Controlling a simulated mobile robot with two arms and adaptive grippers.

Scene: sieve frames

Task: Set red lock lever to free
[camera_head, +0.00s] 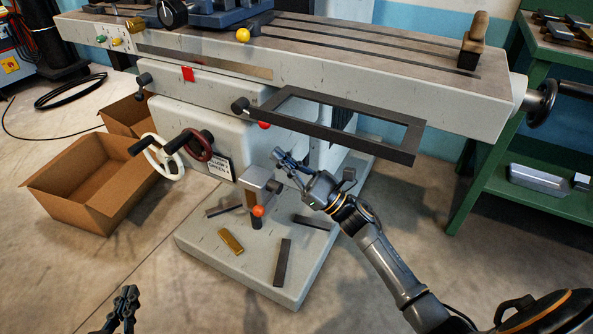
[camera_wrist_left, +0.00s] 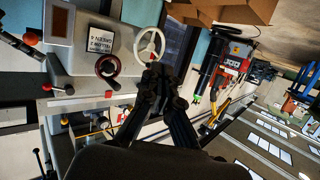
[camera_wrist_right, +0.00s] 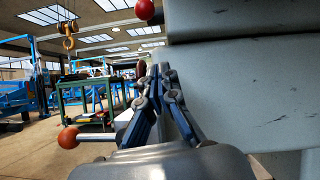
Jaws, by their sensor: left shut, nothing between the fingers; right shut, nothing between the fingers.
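Two red-knobbed levers show in the head view, and I cannot tell for certain which is the lock lever. One red knob (camera_head: 264,125) sits under the dark rectangular frame; an orange-red knob (camera_head: 258,211) sits lower, by the grey block above the base. In the right wrist view a red knob (camera_wrist_right: 145,9) is at the top and an orange-red knob on a rod (camera_wrist_right: 68,138) is at left. My right gripper (camera_head: 278,156) is shut and empty, below the upper knob and touching neither. My left gripper (camera_head: 128,290) is shut and empty, low at left, far from both.
The dark rectangular frame (camera_head: 416,143) juts out above my right gripper. A white handwheel (camera_head: 164,157) and a dark red handwheel (camera_head: 193,145) stand left of the grey block (camera_head: 259,178). Loose bars lie on the machine base (camera_head: 200,248). A cardboard box (camera_head: 85,205) is at left.

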